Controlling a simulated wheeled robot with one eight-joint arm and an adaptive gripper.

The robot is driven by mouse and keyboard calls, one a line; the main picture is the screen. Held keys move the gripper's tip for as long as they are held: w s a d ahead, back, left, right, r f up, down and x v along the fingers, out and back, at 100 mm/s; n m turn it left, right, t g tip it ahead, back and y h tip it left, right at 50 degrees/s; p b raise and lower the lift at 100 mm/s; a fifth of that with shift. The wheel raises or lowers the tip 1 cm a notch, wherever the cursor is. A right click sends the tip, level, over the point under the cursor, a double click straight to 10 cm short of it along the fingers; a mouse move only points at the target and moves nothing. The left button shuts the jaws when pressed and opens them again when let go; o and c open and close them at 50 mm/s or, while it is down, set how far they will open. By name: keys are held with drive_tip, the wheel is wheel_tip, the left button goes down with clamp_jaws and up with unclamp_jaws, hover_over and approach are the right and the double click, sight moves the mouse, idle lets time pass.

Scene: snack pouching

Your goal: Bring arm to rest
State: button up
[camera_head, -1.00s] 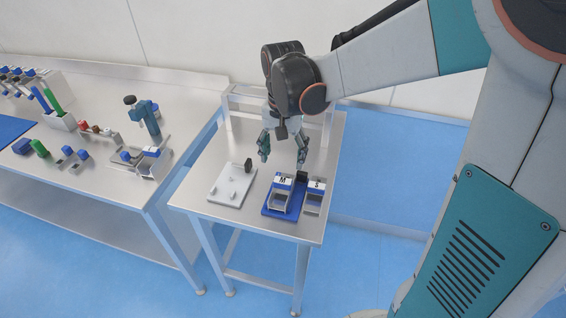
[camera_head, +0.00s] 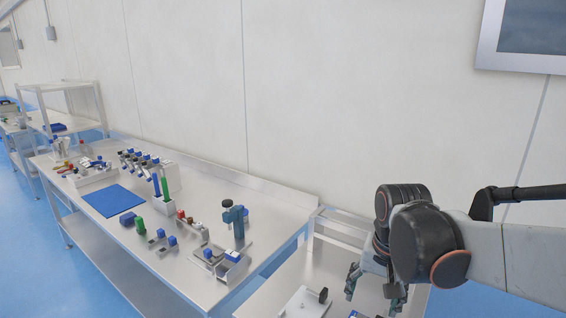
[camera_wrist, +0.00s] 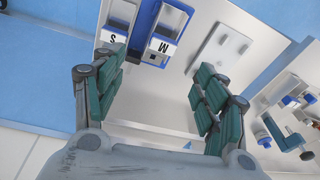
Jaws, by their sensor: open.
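My gripper (camera_head: 374,293) hangs over the small steel table at the lower right of the head view. Its green fingers (camera_wrist: 160,78) are spread apart in the wrist view with nothing between them. The blue base (camera_wrist: 146,18) with the holder marked M (camera_wrist: 161,45) lies on the small table beyond the fingertips. A holder marked S (camera_wrist: 116,36) stands beside it. A white plate with pegs (camera_wrist: 222,50) lies to their right and also shows at the bottom of the head view (camera_head: 300,303).
A long steel bench (camera_head: 268,215) runs along the wall at left, with a teal-and-black upright device (camera_head: 235,222), a blue mat (camera_head: 113,201) and several small parts. A raised frame (camera_head: 345,228) stands at the small table's back. Blue floor (camera_wrist: 38,75) is open beside the table.

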drive_tip(key=s+r+n+t, duration=0.3)
drive_tip(key=s+n+t, duration=0.2)
drive_tip(key=s, duration=0.6)
idle(0.5)
